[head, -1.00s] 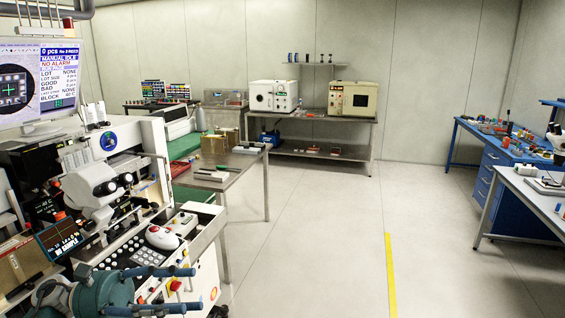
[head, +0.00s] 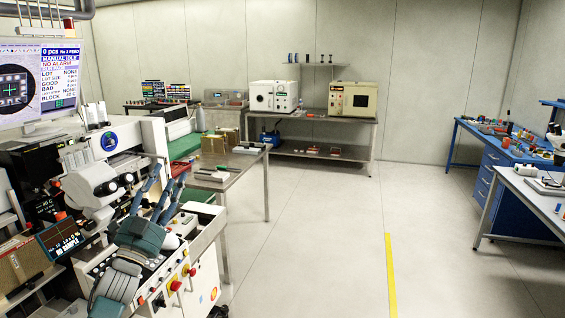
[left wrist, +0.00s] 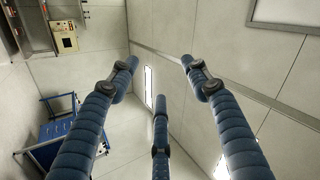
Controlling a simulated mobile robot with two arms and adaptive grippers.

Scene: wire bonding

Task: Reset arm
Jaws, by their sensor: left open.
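My left gripper (head: 160,190) is at the lower left of the head view, in front of the wire bonding machine (head: 128,137). Its blue fingers point up and are spread apart with nothing between them. In the left wrist view the three fingers (left wrist: 155,85) are spread and empty, with walls and ceiling lights beyond. The gripper hides part of the machine's keypad and the white trackball mouse. My right gripper is not in view.
A monitor (head: 40,82) stands above the machine. A metal table (head: 232,180) with boxes is just behind it. Ovens (head: 274,96) stand on a bench at the back wall. Blue workbenches (head: 490,165) are at the right. The floor in the middle is clear.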

